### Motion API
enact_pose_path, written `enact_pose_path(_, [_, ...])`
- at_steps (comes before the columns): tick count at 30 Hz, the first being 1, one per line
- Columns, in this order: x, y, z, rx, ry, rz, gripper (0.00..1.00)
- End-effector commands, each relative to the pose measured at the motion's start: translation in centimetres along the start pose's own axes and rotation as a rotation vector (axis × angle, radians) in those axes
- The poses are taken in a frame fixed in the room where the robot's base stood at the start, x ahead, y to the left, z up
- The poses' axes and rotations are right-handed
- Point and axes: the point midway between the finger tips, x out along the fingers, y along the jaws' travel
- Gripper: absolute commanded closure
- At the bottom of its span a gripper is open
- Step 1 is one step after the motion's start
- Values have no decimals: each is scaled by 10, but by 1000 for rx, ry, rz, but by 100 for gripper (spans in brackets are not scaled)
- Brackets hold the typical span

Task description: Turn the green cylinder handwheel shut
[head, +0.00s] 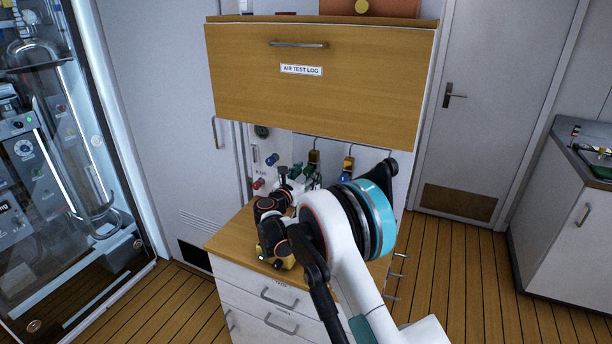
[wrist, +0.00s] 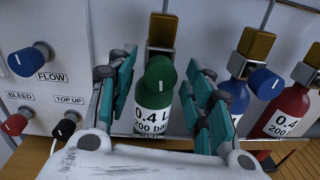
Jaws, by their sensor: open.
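In the wrist view, the green cylinder (wrist: 152,106) stands upright against the panel, with a white label reading 0.4 L, 200 bar. Gaps show between both fingers and the wheel in this view; depth is hard to judge. In the head view my arm partly hides the cylinder and the gripper.
To the right stand a blue cylinder with a blue knob (wrist: 265,83) and a red cylinder (wrist: 285,110). To the left are the blue FLOW knob (wrist: 31,59), red BLEED knob (wrist: 14,124) and black TOP UP knob (wrist: 66,126). A wooden cabinet front (head: 320,85) overhangs the panel.

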Motion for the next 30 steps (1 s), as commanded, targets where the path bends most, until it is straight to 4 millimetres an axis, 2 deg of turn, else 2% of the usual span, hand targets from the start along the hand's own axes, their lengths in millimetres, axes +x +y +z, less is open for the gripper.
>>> enact_pose_path(1, [0, 0, 0, 0, 0, 0, 53])
enact_pose_path(7, [0, 0, 0, 0, 0, 0, 97])
enact_pose_path(20, [0, 0, 0, 54, 2, 0, 97])
enact_pose_path(30, [0, 1, -1, 298, 13, -2, 97])
